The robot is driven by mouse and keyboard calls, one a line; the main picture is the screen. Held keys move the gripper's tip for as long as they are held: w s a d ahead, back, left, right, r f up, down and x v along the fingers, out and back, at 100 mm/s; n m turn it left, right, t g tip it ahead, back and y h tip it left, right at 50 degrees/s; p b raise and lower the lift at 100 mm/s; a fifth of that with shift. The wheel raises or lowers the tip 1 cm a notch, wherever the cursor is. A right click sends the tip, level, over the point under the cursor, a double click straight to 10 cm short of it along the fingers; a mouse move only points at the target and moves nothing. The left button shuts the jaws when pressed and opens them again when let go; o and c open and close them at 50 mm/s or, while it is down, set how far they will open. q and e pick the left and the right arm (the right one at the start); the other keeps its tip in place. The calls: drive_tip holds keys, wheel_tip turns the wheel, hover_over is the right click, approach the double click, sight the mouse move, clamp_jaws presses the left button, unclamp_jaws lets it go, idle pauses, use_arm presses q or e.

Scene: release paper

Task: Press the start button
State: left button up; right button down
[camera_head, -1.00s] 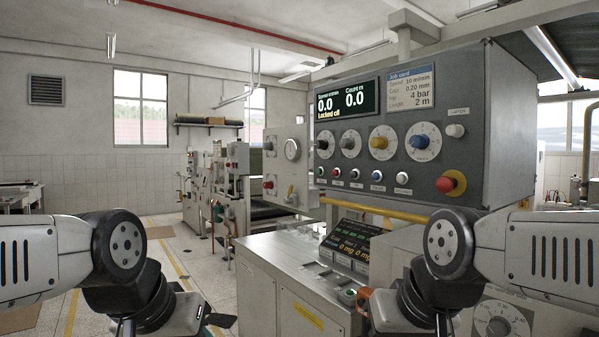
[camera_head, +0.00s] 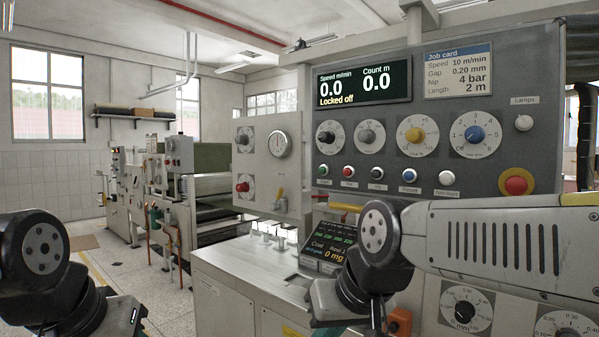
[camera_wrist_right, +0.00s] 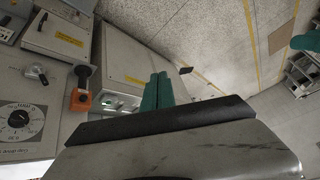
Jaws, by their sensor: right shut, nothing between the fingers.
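The grey control panel (camera_head: 540,90) carries a row of small push buttons. The green button (camera_head: 323,170) is leftmost in that row; its label is too small to read. My right gripper (camera_wrist_right: 158,80) shows in the right wrist view with its green fingers together and nothing between them. In the head view its housing is below the button row, apart from the panel, and its fingertips are not visible.
The display (camera_head: 362,82) reads 0.0, 0.0 and "Locked off". A job card (camera_head: 458,70) is beside it. Several dials, such as the blue one (camera_head: 475,134), sit above the buttons. A red knob on yellow (camera_head: 516,184) is at right. A metal bench (camera_head: 235,262) stands below.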

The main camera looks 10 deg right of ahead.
sight(322, 170)
drive_tip(key=w+d+r+m+t+h, duration=0.1)
drive_tip(key=w+r+m+t, duration=0.1)
drive_tip(key=w+r, duration=0.5)
drive_tip(key=w+d+r+m+t+h, duration=0.1)
drive_tip(key=w+r, duration=0.7)
drive_tip(key=w, duration=1.1)
drive_tip(key=w+d+r+m+t+h, duration=0.1)
drive_tip(key=w+r, duration=0.6)
drive_tip(key=w, duration=0.7)
drive_tip(key=shift+d+r+m+t+h, duration=0.3)
drive_tip(key=shift+d+m+t+h, duration=0.1)
drive_tip(key=shift+m+t+h, duration=0.6)
drive_tip(key=w+d, duration=0.5)
drive_tip(key=d, duration=0.2)
drive_tip(key=shift+w, duration=0.15)
drive_tip(key=shift+w+d, duration=0.25)
drive_tip(key=shift+d, duration=0.05)
